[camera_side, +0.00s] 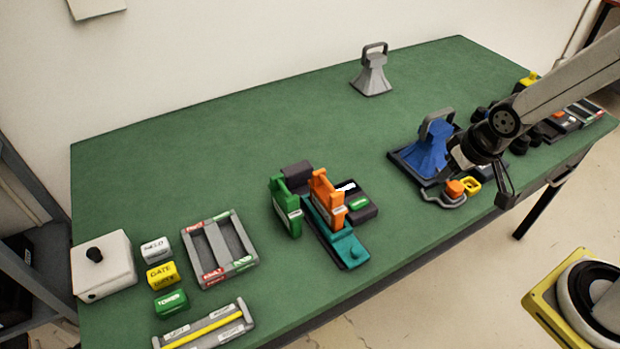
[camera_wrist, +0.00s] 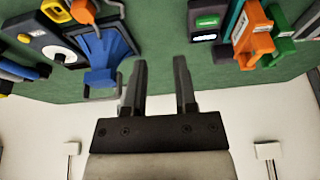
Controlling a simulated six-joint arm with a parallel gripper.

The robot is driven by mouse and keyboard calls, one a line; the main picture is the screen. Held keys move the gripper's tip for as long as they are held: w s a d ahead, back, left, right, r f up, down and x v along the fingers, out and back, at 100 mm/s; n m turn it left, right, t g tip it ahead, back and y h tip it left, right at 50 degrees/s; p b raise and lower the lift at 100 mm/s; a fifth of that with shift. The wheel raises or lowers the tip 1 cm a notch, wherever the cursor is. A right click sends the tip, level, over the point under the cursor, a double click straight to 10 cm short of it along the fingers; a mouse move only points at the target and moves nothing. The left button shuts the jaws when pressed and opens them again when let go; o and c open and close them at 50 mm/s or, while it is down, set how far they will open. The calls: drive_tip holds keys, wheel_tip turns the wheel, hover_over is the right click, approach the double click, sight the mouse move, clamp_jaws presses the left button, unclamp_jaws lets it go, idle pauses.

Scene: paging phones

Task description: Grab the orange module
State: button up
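The orange module (camera_side: 327,200) stands upright on a teal base (camera_side: 348,252) near the middle of the table's front side. A green module (camera_side: 285,208) stands just to its left. In the wrist view the orange module (camera_wrist: 253,35) is at the upper right, beside the green one (camera_wrist: 284,25). My gripper (camera_side: 503,192) is well to the right of the orange module, near the front edge and beside a blue funnel-shaped piece (camera_side: 428,158). In the wrist view its two fingers (camera_wrist: 160,78) are apart, with nothing between them.
The blue piece sits on a dark tray close to my gripper, with small orange (camera_side: 454,188) and yellow (camera_side: 472,184) pieces in front. A grey handled piece (camera_side: 371,75) stands at the back. A grey slotted tray (camera_side: 220,248) lies left. The table's centre-back is clear.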

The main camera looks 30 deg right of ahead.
drive_tip(key=w+a+f+m+t, duration=0.1)
drive_tip(key=w+f+t, duration=0.1)
drive_tip(key=w, duration=0.3)
drive_tip(key=m+t+y, duration=0.3)
drive_tip(key=t+y, duration=0.1)
drive_tip(key=y, duration=0.5)
approach(330, 185)
drive_tip(key=shift+w+a+f, duration=0.65)
drive_tip(key=shift+w+f, duration=0.15)
drive_tip(key=shift+x, duration=1.3)
drive_tip(key=shift+x, duration=2.6)
